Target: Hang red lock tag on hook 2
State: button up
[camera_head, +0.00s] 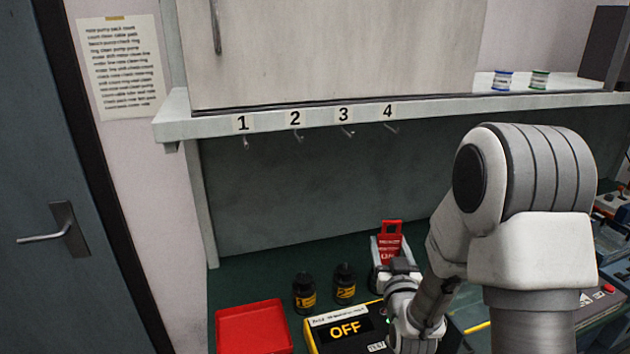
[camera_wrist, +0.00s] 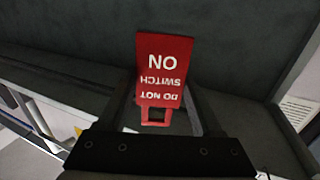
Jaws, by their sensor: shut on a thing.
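The red lock tag (camera_head: 390,243) is upright in the head view, with a slot at its top, low over the bench at centre right. My gripper (camera_head: 398,270) is just below and in front of it, shut on the tag. In the wrist view the tag (camera_wrist: 164,68) shows large, its white lettering reading partly upside down, between the two fingers of my gripper (camera_wrist: 167,108). Hook 2 (camera_head: 297,138) hangs empty under the shelf edge below label 2 (camera_head: 295,118), up and left of the tag. The exact finger contact is hard to see.
Hook 1 (camera_head: 246,143), hook 3 (camera_head: 348,133) and hook 4 (camera_head: 391,128) are empty. The space between bench and hooks is clear.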

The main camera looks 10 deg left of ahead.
jog(key=s+a+r+n+g+y+b, duration=0.1)
jog(key=s+a+r+n+y, duration=0.2)
jog(key=a+r, duration=0.6)
jog(key=s+a+r+n+g+y+b, duration=0.1)
jog(key=s+a+r+y+b, duration=0.15)
jog(key=s+a+r, duration=0.6)
jog(key=w+a+p, duration=0.1)
jog(key=w+a, duration=0.1)
jog(key=w, duration=0.9)
jog(key=shift+w+r, duration=0.2)
jog(key=shift+r, duration=0.2)
dwell(0.4)
jog(key=o, duration=1.4)
